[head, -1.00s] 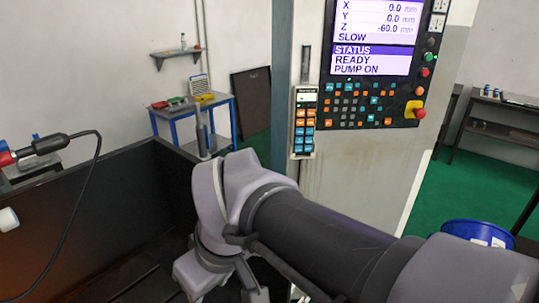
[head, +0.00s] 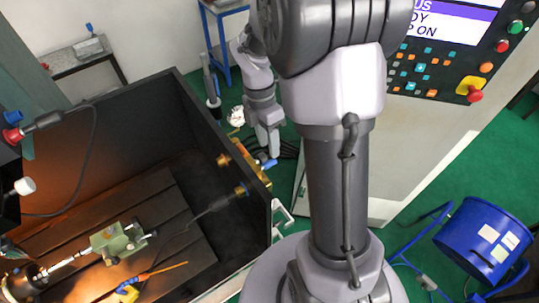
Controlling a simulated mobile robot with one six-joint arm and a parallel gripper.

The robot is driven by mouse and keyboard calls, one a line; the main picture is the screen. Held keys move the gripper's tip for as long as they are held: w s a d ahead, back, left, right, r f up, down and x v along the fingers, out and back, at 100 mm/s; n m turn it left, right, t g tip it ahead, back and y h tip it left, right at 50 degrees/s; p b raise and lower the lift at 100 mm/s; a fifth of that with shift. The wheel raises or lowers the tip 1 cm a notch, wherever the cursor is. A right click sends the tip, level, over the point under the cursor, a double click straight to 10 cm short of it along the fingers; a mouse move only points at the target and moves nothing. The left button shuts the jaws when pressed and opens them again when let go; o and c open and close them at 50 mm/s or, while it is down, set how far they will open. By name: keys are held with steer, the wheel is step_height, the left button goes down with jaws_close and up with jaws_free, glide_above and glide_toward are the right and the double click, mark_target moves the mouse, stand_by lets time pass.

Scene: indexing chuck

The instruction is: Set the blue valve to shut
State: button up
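A brass fitting (head: 252,178) sits at the outer side of the dark machine tub's right wall. A small blue handle (head: 268,164) shows beside it, and it looks like the blue valve. It is small and partly hidden, so I cannot tell its setting. My gripper (head: 268,150) points down close above the blue handle, and I cannot tell whether they touch. Its fingers are too small and too much seen from behind to show any gap.
The dark tub (head: 190,130) has tall walls and holds a green vise (head: 115,243). A control panel (head: 440,60) with a red stop button stands at the upper right. Dark hoses lie on the green floor near the gripper.

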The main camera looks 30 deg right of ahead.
mark_target(270, 161)
steer(key=f, duration=0.3)
steer(key=s+f, duration=0.1)
steer(key=shift+a+f, duration=0.25)
steer(key=shift+d+f+b, duration=0.2)
steer(key=shift+f+b, duration=0.1)
steer(key=shift+a, duration=0.1)
jaws_close()
